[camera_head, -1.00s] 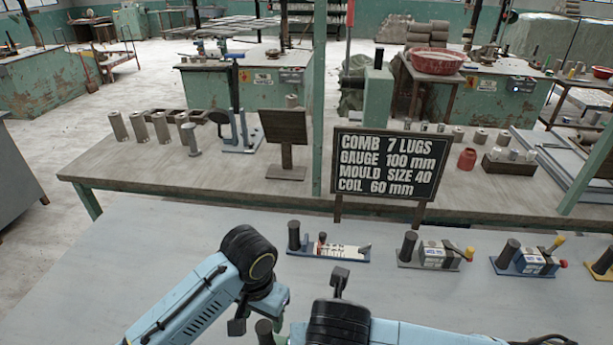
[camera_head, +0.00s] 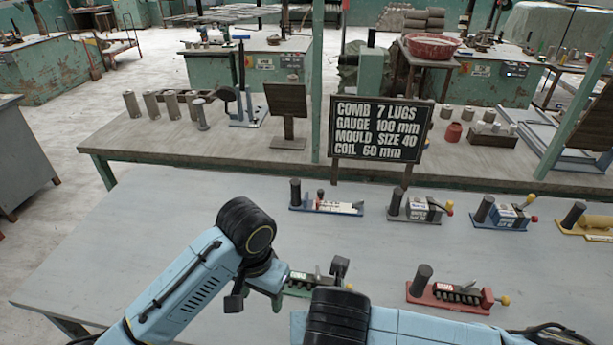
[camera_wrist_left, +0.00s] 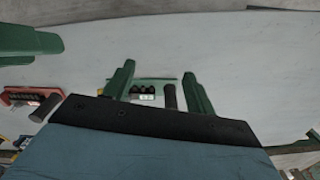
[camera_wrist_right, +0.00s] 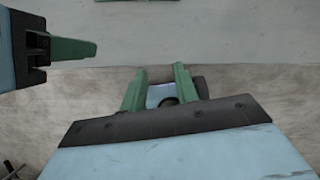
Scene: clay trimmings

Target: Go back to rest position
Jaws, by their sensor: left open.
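My left gripper (camera_head: 275,298) is low in the middle of the head view, partly hidden by its own arm. In the left wrist view its two green fingers (camera_wrist_left: 157,80) stand apart, open, with the green tool block (camera_wrist_left: 143,90) showing between them; I see no grip on it. That block (camera_head: 312,284) lies on the table, partly covered by my arms in the head view. My right gripper is outside the head view. In its wrist view the fingers (camera_wrist_right: 160,75) are apart, with floor and a pale blue part showing between them.
The grey table (camera_head: 130,235) is clear on the left. A red block (camera_head: 450,295) lies right of my arms. Blue-and-white (camera_head: 328,206), grey (camera_head: 420,208), blue (camera_head: 505,213) and yellow (camera_head: 585,222) blocks line the back. A lettered sign (camera_head: 380,130) stands behind.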

